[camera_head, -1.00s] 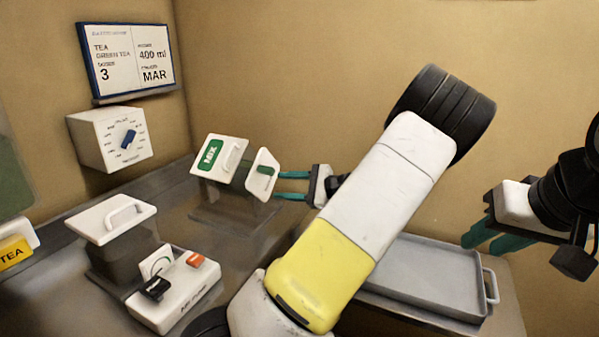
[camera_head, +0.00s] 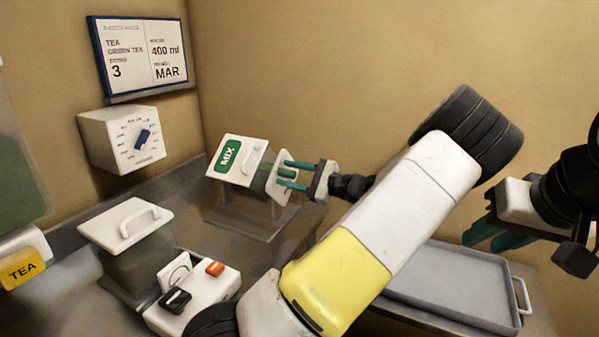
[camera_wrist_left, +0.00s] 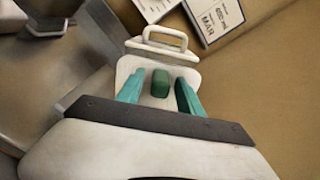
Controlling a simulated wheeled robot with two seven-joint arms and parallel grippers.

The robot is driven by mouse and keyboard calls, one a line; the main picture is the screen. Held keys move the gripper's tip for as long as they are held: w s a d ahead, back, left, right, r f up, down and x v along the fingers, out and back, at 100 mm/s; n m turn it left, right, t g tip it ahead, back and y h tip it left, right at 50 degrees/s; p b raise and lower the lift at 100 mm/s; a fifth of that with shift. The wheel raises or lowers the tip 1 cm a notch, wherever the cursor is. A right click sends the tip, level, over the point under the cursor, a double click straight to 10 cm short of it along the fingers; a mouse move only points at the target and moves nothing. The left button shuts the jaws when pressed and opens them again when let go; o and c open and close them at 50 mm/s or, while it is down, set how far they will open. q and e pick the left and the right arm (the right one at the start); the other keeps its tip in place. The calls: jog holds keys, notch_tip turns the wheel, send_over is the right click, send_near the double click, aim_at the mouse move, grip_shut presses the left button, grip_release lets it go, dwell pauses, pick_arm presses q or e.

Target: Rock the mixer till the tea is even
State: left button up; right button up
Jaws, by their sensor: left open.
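The mixer is a dark see-through box with a white lid and a green MIX label (camera_head: 228,155). It tilts on a dark stand (camera_head: 240,219), with a white plate and green knob (camera_head: 287,175) on its right side. My left gripper (camera_head: 291,174) is open, its teal fingers on either side of the knob. In the left wrist view the knob (camera_wrist_left: 160,83) sits between the fingers with gaps on both sides. The tea inside cannot be made out. My right gripper (camera_head: 492,238) hangs at the right, empty, its fingers apart.
A white-lidded container (camera_head: 126,223) and a white box with black and orange parts (camera_head: 200,298) stand in front left. A dial box (camera_head: 120,138) and a notice board (camera_head: 143,55) are on the wall. A yellow TEA label (camera_head: 22,268) is far left. A grey tray (camera_head: 455,285) lies right.

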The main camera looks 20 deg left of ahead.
pick_arm(q)
jog(key=shift+a, duration=0.15)
grip_shut()
dwell(1.4)
